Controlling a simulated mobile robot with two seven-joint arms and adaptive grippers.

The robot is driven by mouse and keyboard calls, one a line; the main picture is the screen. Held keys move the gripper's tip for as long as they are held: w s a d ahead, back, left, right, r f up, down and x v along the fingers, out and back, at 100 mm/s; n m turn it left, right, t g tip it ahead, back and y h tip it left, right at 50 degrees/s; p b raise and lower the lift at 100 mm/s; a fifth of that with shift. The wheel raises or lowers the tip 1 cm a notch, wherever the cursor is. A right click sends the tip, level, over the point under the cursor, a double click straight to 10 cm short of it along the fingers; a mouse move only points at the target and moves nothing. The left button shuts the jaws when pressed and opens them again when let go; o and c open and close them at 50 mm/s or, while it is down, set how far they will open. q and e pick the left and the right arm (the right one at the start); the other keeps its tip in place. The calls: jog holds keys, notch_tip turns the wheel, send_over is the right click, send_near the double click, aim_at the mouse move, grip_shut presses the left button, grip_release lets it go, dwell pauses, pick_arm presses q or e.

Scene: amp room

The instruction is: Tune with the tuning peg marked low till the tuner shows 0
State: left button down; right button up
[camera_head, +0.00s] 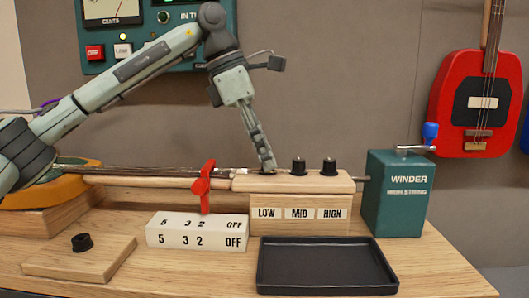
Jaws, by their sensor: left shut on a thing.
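My left gripper (267,166) reaches down from above to the pegboard (240,183) and is shut at the low peg's place, above the LOW label (267,213). The fingers hide nearly all of that peg. The black mid peg (299,166) and high peg (329,166) stand upright to its right, untouched. The tuner (145,57) hangs on the wall at upper left. Only the lower part of its CENTS dial (112,10) shows, so I cannot read the value. A round IN TUNE lamp (163,17) looks dark green. My right gripper is out of view.
A red lever (204,184) stands by the white block (196,231) marked 5, 3, 2, OFF. A green winder box (394,195) with a blue-knobbed crank is close on the right. An empty black tray (326,267) lies in front; a wooden block with a black knob (82,243) is at left.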

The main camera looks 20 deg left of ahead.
pick_arm(q)
jog(key=n+t, duration=0.1)
jog(key=n, duration=0.2)
jog(key=shift+s+y, duration=0.1)
jog(key=shift+y, duration=0.2)
jog(key=n+t, duration=0.1)
jog(key=n, duration=0.2)
jog(key=shift+s+d+n+y+b, duration=0.1)
jog(key=shift+d+n+y+b, duration=0.05)
jog(key=shift+n+y+b, duration=0.2)
jog(key=n+y, duration=0.1)
jog(key=n, duration=0.1)
jog(key=n+y, duration=0.1)
jog(key=n, duration=0.1)
jog(key=shift+d+n+t, duration=0.1)
jog(key=shift+n+t, duration=0.15)
jog(key=shift+t, duration=0.15)
jog(key=n+y, duration=0.1)
jog(key=n, duration=0.1)
jog(key=shift+n, duration=0.8)
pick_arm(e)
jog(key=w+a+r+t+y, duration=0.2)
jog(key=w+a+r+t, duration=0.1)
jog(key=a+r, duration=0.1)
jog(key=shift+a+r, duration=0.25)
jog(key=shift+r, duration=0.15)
pick_arm(q)
jog(key=c, duration=1.4)
grip_release()
